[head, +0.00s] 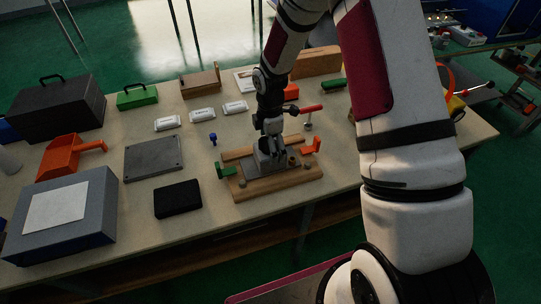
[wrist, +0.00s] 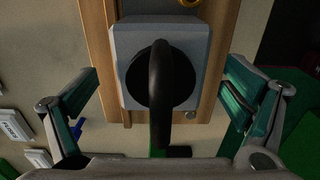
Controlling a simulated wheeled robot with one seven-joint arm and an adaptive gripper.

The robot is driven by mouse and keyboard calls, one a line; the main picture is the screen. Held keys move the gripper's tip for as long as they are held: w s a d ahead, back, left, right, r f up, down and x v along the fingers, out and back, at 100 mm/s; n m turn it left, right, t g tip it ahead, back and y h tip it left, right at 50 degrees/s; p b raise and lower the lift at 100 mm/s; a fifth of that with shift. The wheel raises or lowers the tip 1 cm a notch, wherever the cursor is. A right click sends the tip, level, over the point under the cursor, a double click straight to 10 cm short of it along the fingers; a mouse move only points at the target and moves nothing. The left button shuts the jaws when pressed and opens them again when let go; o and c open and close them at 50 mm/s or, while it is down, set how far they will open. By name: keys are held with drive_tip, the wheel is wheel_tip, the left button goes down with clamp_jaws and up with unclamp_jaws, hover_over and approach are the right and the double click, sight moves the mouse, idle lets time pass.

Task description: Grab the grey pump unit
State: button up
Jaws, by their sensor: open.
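The grey pump unit (wrist: 128,40) is a grey block with a round black top and a black curved handle (wrist: 160,85), seen from above in the wrist view. It stands on a wooden base (wrist: 98,22). In the head view the grey unit (head: 266,165) is partly hidden under my gripper (head: 271,132). My gripper (wrist: 162,88) is open, with one finger to the left of the unit and one to the right. Both fingers look apart from it, with visible gaps. The head view shows a green piece (head: 225,171) and an orange piece (head: 311,147) on the base (head: 280,185).
A black pad (head: 178,200), a grey plate (head: 153,158) and an orange scoop (head: 60,158) lie to the left. White labelled packs (head: 203,114) and a small blue item (head: 213,138) are behind left. A red-handled tool (head: 307,109) is close behind right. Bare table shows in front of the base.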

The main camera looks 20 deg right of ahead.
drive_tip(key=shift+f, duration=1.5)
drive_tip(key=c, duration=2)
drive_tip(key=shift+c, duration=0.2)
drive_tip(key=shift+r, duration=0.1)
